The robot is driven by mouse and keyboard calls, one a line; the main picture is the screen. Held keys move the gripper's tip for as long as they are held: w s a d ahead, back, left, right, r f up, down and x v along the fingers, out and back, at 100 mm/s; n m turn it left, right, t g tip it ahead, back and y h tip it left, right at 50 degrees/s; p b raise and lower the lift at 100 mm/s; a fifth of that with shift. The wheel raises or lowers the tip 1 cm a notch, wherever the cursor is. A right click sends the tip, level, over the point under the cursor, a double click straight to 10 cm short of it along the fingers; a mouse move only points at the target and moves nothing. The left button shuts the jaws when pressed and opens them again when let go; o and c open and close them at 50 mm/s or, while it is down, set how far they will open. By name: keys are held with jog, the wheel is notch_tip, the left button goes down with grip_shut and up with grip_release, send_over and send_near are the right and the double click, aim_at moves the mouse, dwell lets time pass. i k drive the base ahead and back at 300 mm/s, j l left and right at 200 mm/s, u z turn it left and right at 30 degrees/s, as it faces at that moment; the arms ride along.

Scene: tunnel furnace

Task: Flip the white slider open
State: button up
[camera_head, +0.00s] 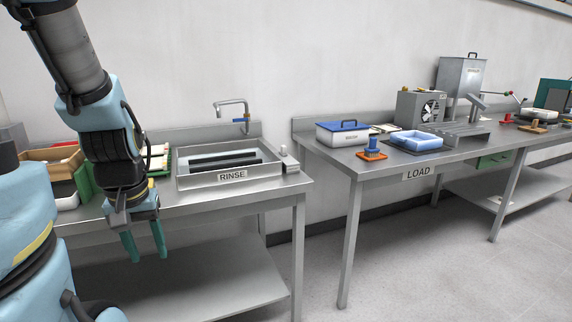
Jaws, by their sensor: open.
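My gripper (147,254) hangs at the left, pointing down in front of the left table's front edge. Its two green fingers are apart with nothing between them. I cannot make out a white slider for certain. A small pale grey-white device (288,163) sits at the right end of the left table, beside the sink marked RINSE (230,181). It is too small to tell whether it bears a slider. My gripper is well to the left of it and lower in the picture.
A faucet (233,107) stands behind the sink. Bins (52,155) are left of my arm.

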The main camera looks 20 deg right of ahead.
aim_at(284, 151)
jog(key=i+l+u, duration=0.15)
jog(key=l, duration=0.3)
jog(key=i+l+u, duration=0.2)
jog(key=l, duration=0.25)
jog(key=i+l+u, duration=0.15)
jog(key=l, duration=0.3)
jog(key=l+u, duration=0.15)
jog(key=l, duration=0.35)
jog(key=i+l+u, duration=0.2)
jog(key=l, duration=0.3)
jog(key=k, duration=0.1)
